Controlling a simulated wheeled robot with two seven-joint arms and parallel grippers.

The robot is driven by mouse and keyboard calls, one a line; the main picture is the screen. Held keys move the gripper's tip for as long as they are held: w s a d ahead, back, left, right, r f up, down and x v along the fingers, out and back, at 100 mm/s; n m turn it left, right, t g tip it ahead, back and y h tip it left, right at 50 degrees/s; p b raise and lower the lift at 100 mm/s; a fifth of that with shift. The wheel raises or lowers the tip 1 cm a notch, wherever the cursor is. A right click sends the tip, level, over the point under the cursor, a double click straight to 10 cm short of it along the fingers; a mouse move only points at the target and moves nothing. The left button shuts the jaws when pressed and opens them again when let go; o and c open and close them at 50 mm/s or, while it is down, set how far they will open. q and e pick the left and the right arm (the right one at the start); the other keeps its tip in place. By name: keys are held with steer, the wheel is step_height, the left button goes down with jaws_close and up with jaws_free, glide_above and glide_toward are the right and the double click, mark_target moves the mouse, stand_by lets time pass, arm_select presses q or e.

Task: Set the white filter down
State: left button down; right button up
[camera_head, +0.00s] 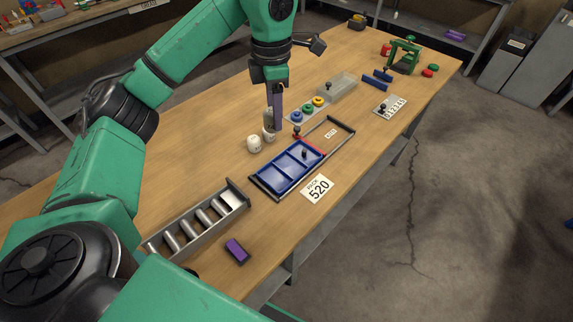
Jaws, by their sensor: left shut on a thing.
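My left gripper (276,118) reaches down over the middle of the table, its fingers shut on a pale, whitish filter (268,119). The fingers partly cover it. A brighter white round piece (269,135) shows right at its lower end; I cannot tell whether this is part of the held filter or a separate one under it. Another white filter (254,144) stands on the table just to the left, close by. I cannot tell whether the held filter touches the table. My right gripper is not in view.
A plate with coloured rings (308,108) and a grey bin (336,88) stand behind. A metal rack (198,222) and purple block (237,251) are nearer.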

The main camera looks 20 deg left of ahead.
arm_select(q)
steer(key=f, duration=0.6)
steer(key=f+p, duration=0.1)
steer(key=f, duration=1.2)
steer(key=shift+s+f, duration=0.2)
steer(key=shift+s, duration=0.2)
steer(key=shift+a+f, duration=0.1)
steer(key=shift+f, duration=0.1)
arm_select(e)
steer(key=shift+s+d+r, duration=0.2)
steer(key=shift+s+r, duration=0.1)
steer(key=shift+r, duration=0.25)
arm_select(q)
steer(key=shift+c, duration=1.6)
jaws_free()
